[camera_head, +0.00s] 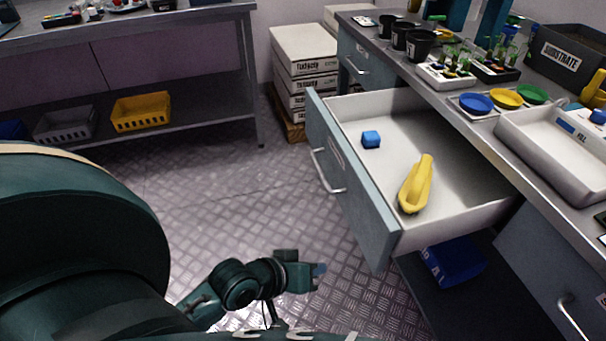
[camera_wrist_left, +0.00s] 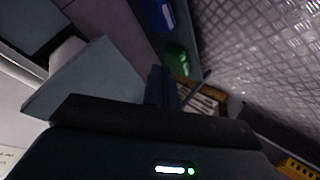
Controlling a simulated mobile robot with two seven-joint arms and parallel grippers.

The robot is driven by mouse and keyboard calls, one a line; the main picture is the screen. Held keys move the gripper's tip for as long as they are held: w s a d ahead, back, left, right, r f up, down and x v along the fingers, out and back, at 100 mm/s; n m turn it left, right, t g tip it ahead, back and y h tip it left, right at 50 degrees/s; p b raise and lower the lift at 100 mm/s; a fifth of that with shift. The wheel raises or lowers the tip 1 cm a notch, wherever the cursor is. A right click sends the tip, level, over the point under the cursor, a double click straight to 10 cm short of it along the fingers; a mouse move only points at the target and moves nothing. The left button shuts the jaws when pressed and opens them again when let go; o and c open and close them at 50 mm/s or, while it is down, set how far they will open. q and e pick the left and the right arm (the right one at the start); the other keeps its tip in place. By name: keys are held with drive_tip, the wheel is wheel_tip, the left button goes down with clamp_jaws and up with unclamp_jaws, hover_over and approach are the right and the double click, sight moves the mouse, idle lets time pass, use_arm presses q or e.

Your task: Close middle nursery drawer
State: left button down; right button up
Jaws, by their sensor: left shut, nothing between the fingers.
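The middle drawer (camera_head: 428,231) of the bench stands pulled out, with a blue-grey front (camera_head: 350,185) and a pale metal bar handle (camera_head: 325,172). A small blue cube (camera_head: 371,139) and a yellow scoop-like object (camera_head: 416,184) lie inside it. My left gripper (camera_head: 319,271) is shut and empty, low in front of the drawer front and apart from it in the head view. In the left wrist view its dark fingertips (camera_wrist_left: 161,86) are together, and a grey panel, likely the drawer front (camera_wrist_left: 80,80), is to their left. My right gripper does not show.
The bench top (camera_head: 455,100) holds black pots, seedling trays, coloured dishes and a white tray (camera_head: 560,150). A blue bin (camera_head: 453,262) sits beneath the drawer. Stacked boxes (camera_head: 303,52) stand behind. The metal floor (camera_head: 225,185) left of the drawer is clear.

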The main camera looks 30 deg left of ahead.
use_arm(q)
drive_tip(key=w+a+r+n+t+y, duration=0.25)
drive_tip(key=a+n+t, duration=0.25)
drive_tip(key=a+n, duration=0.3)
drive_tip(key=w+a+r+n+t+y, duration=0.1)
drive_tip(key=w+a+n+t+y, duration=0.15)
drive_tip(key=a+n+t, duration=0.45)
drive_tip(key=w+r+n+g, duration=0.1)
drive_tip(key=w+r+g, duration=0.1)
drive_tip(key=w, duration=1)
drive_tip(key=shift+w+d+n+y, duration=0.3)
drive_tip(key=shift+d+n+y, duration=0.1)
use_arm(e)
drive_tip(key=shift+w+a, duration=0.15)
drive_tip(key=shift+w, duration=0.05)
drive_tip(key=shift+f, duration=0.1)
